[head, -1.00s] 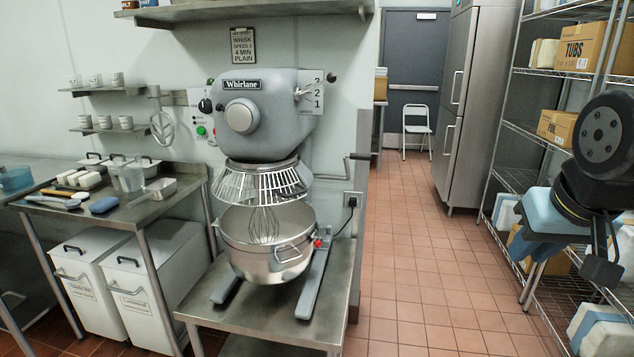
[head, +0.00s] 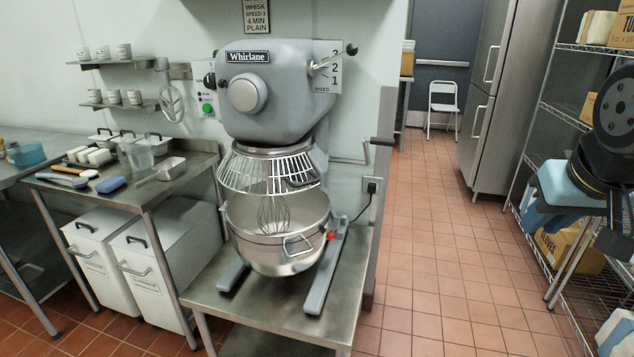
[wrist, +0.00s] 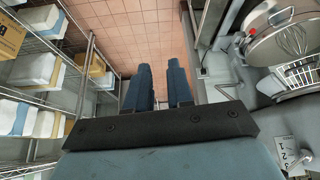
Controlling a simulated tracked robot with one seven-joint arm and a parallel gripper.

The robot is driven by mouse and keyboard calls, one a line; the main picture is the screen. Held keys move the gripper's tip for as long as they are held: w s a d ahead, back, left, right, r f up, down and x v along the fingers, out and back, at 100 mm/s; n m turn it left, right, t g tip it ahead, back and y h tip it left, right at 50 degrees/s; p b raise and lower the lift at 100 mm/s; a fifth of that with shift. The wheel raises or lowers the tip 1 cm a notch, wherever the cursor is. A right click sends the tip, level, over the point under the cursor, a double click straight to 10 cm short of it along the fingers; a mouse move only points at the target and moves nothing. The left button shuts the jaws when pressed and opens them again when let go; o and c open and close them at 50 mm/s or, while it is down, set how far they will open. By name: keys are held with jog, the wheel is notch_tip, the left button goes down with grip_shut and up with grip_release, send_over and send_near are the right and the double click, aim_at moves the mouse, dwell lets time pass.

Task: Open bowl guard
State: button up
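The bowl guard (head: 262,172) is a pale wire cage ringing the space under the head of the grey Whirlane mixer (head: 270,112). It sits above the steel bowl (head: 265,245) and looks closed. A wire whisk (head: 272,215) hangs inside the bowl. In the wrist view, the guard (wrist: 297,80) and bowl (wrist: 285,45) show at the right edge. My gripper (wrist: 160,72) has two blue fingers, apart with nothing between them. It is well to the right of the mixer, away from the guard. In the head view, my arm is at the right edge and the fingertips cannot be made out.
The mixer stands on a steel table (head: 345,310). A crank handle (head: 380,142) sticks out on its right. A steel side table (head: 140,195) with utensils is on the left. Wire shelving (head: 550,110) with boxes stands at right, near my arm. The tiled floor (head: 430,230) between is clear.

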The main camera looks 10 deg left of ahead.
jog(key=w+a+n+t, duration=0.25)
jog(key=w+n, duration=0.45)
jog(key=w, duration=0.5)
jog(key=n+g+y, duration=0.2)
jog(key=n+y, duration=1.2)
jog(key=n, duration=0.8)
send_near(311, 183)
jog(key=shift+t, duration=0.25)
jog(key=x, duration=1)
jog(key=shift+a+f, duration=0.15)
jog(key=shift+a, duration=0.15)
jog(key=shift+c, duration=0.2)
grip_shut()
jog(key=shift+f, duration=0.1)
